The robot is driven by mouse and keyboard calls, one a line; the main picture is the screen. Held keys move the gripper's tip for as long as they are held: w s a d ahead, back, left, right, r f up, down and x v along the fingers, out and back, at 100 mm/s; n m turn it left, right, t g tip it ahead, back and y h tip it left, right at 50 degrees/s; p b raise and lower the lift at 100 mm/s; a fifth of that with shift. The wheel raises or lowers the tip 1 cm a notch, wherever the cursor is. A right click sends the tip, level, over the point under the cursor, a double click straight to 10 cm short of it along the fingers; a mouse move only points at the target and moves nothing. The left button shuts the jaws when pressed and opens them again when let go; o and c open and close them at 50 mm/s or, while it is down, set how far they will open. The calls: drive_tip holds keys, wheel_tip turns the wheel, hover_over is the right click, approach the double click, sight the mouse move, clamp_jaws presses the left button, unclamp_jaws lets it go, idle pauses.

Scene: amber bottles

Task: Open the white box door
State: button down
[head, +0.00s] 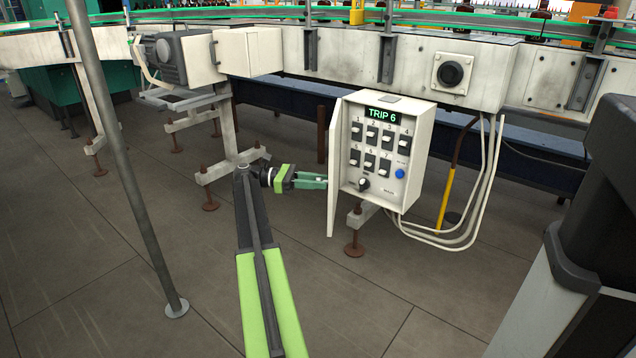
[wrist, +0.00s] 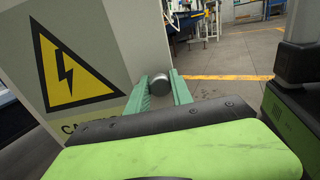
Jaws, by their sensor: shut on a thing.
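The white box (head: 408,140) hangs below the conveyor frame. Its door (head: 334,170) is hinged on the left and stands swung outward, nearly edge-on in the head view. Inside show several black switches, a blue button, a dark knob and a green "TRIP 6" display (head: 383,115). My gripper (head: 324,182) is at the outer side of the door. In the wrist view the door face (wrist: 95,30) carries a yellow lightning-bolt triangle. A round grey door knob (wrist: 160,86) sits between my green fingers, which are shut on it.
A grey pole (head: 130,160) stands on the floor to the left of my arm. White cables (head: 470,215) loop beside the box on the right. A rusty support foot (head: 354,245) stands below it. The tiled floor in front is clear.

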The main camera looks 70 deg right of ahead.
drive_tip(key=shift+w+d, duration=0.1)
drive_tip(key=shift+w, duration=0.1)
drive_tip(key=c, duration=1.2)
unclamp_jaws()
drive_tip(key=shift+o, duration=0.3)
drive_tip(key=shift+w, duration=0.1)
drive_tip(key=shift+r, duration=0.1)
